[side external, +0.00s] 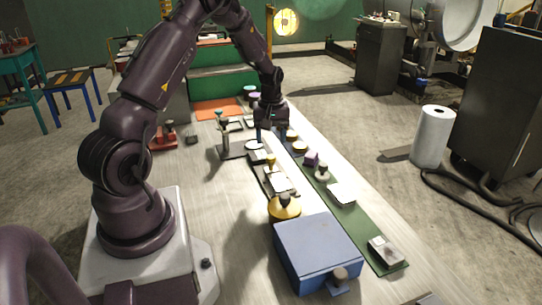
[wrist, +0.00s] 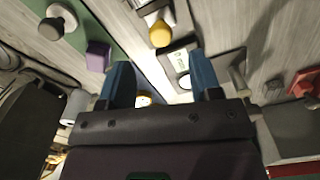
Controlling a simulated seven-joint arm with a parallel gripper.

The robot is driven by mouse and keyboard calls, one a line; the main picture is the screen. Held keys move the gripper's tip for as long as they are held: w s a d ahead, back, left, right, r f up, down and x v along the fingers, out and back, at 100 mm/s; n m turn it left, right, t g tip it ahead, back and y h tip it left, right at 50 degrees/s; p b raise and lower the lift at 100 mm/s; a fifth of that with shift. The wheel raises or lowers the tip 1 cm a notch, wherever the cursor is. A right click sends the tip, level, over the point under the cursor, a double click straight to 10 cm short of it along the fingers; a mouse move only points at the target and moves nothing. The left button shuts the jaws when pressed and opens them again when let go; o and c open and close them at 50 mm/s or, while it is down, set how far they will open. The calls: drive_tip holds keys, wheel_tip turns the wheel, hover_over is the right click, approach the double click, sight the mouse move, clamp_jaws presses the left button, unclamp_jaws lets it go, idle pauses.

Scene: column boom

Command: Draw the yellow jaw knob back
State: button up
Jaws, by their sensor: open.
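A small yellow knob (side external: 271,160) stands on a dark slide on the bench, and I take it for the jaw knob. In the wrist view the yellow knob (wrist: 160,34) is at the top middle, ahead of my fingers and apart from them. My gripper (side external: 270,134) is over the bench, beyond the knob in the side view. In the wrist view my gripper (wrist: 162,74) shows two blue fingers spread wide with nothing held between them. A pale plate with a dark-rimmed disc lies beyond the right finger.
A purple block (side external: 311,158) and a grey knob (side external: 322,169) stand on the green strip beside the slide. A larger yellow round piece (side external: 285,208) and a blue box (side external: 317,252) are nearer the camera. A metal stand (side external: 231,150) is left of my gripper.

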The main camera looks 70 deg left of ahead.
sight(271, 157)
wheel_tip(271, 157, down, 7)
drive_tip(key=shift+r, duration=0.15)
clamp_jaws()
drive_tip(key=shift+a, duration=1.6)
drive_tip(key=shift+c, duration=0.2)
unclamp_jaws()
drive_tip(key=shift+o, duration=0.2)
drive_tip(key=shift+d, duration=0.1)
drive_tip(key=shift+r, duration=0.1)
